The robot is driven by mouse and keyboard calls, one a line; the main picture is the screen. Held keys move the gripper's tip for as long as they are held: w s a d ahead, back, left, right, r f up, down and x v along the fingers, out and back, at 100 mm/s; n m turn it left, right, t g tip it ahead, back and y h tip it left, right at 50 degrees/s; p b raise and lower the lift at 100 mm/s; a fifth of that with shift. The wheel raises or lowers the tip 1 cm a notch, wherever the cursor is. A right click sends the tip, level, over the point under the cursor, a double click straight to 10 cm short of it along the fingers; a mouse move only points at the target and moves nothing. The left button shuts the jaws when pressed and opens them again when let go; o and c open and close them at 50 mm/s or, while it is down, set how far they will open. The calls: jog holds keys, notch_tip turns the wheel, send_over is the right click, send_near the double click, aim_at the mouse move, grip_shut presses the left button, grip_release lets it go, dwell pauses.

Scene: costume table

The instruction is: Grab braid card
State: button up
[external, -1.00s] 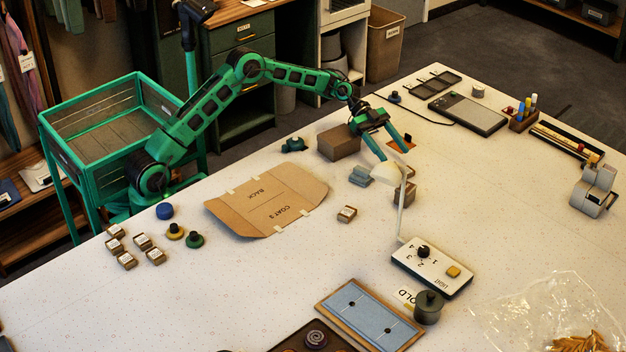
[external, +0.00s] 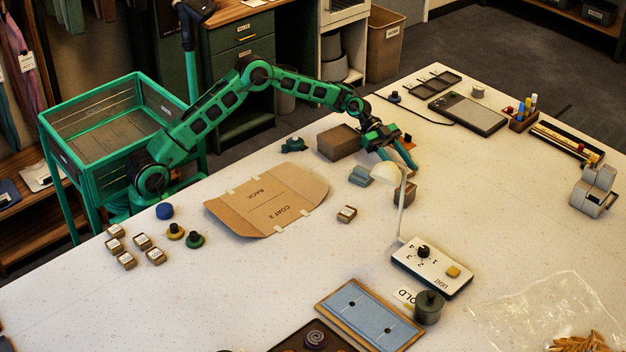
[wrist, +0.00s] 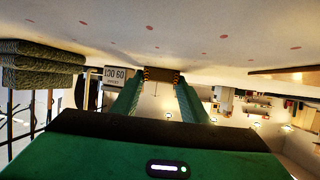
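A small orange-brown card with a dark piece, which looks like the braid card (external: 408,145), lies on the table past the brown box, partly hidden by my gripper in the external view. My gripper (external: 404,165) is low over the table beside it, its green fingers apart. In the wrist view my gripper (wrist: 161,86) is open, and a dark brown piece with orange edges (wrist: 162,75), likely the same card, shows between and just beyond the fingertips. I cannot tell whether the fingers touch it.
A brown box (external: 339,142) stands left of my gripper. A grey-blue stack (external: 362,175), a white lamp (external: 386,174) and a small brown box (external: 405,194) stand close in front. A labelled block (wrist: 114,76) shows left of the fingers.

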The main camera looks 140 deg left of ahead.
jog(key=c, duration=0.3)
jog(key=shift+r, duration=0.1)
